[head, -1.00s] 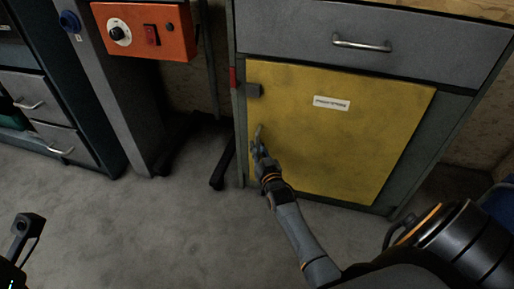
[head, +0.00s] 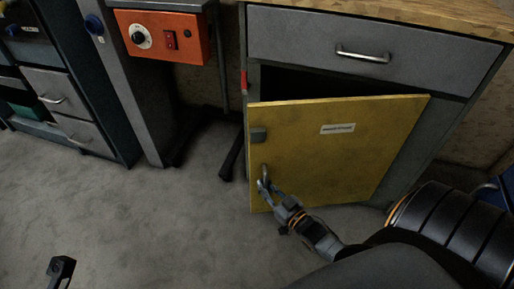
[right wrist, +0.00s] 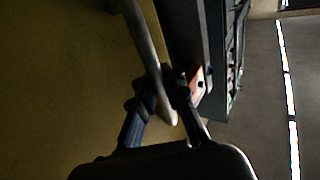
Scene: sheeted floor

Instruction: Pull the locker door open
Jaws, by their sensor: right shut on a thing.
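The yellow locker door (head: 345,150) stands partly open in the head view, its left edge swung out from the grey cabinet. A dark gap shows above and behind it. My right gripper (head: 266,186) is shut on the door's metal handle (head: 264,173) near the lower left of the door. In the right wrist view the fingers (right wrist: 163,95) close around the handle bar (right wrist: 146,45), beside the yellow door face. A tip of my left gripper (head: 61,267) shows at the lower left; its fingers cannot be made out.
A grey drawer (head: 300,35) with a metal handle sits above the door. An orange control box (head: 162,37) on a grey stand is to the left. A dark drawer unit (head: 65,105) stands at far left. The grey floor (head: 130,215) before the door is clear.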

